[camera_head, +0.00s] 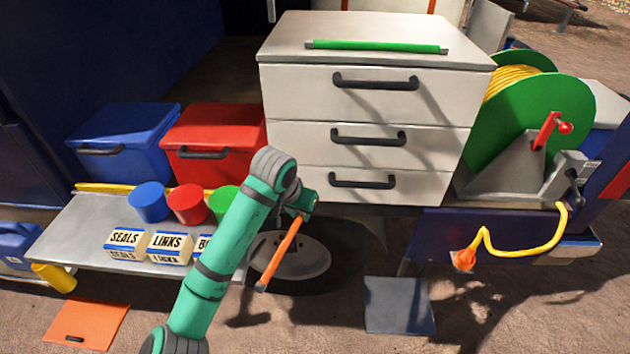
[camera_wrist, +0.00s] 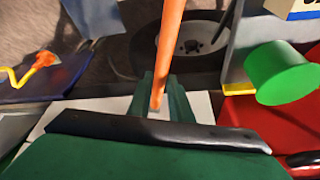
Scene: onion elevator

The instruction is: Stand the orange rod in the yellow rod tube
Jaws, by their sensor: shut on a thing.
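My gripper (camera_head: 301,211) is shut on the orange rod (camera_head: 279,255) near its upper end. The rod hangs tilted, its lower end down and to the left, in front of the wheel. In the wrist view, the orange rod (camera_wrist: 170,40) runs up from between my green fingers (camera_wrist: 158,98) and out of the top of the picture. A yellow tube (camera_head: 54,278) sits tilted at the bench's front left end in the head view, well left of and lower than my gripper. Its inside cannot be seen clearly.
The bench (camera_head: 80,232) holds blue, red and green cups and labelled boxes (camera_head: 168,246); my arm partly hides them. A white drawer cabinet (camera_head: 365,105) with a green rod (camera_head: 376,46) on top stands behind. An orange plate (camera_head: 85,326) lies on the ground at lower left.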

